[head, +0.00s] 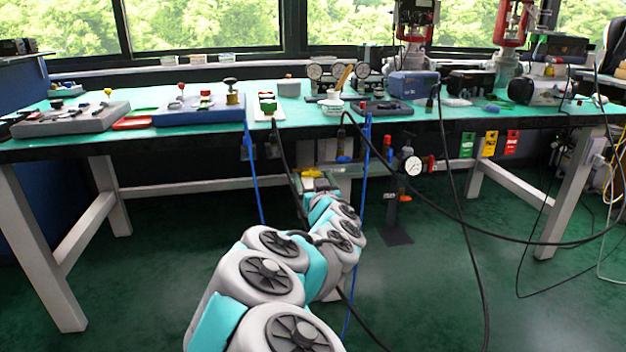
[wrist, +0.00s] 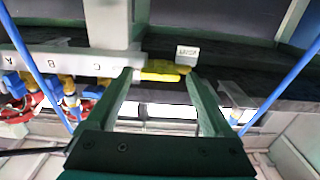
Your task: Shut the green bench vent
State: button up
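My gripper (wrist: 158,78) is open under the bench, its two dark green fingers spread apart with nothing seen held between them. In the wrist view a yellow handle-like part (wrist: 165,70) shows just beyond the fingertips, nearer the right one; I cannot tell whether they touch. A small white label (wrist: 187,51) stands beside it, its text too small to read. I cannot pick out a green vent for certain. In the head view my arm reaches beneath the bench (head: 205,130), and its end is mostly hidden among the parts there.
In the wrist view, red, blue and yellow valve fittings (wrist: 68,95) sit at the left below a pale lettered strip (wrist: 70,66). Blue hoses (wrist: 35,65) run down both sides. In the head view, black cables (head: 455,190) hang right of my arm, near a gauge (head: 412,165).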

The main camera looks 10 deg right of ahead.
jog(key=c, duration=1.2)
jog(key=shift+n, duration=0.3)
jog(key=shift+f+n+b, duration=0.1)
jog(key=shift+n+b, duration=4)
jog(key=shift+n, duration=4.5)
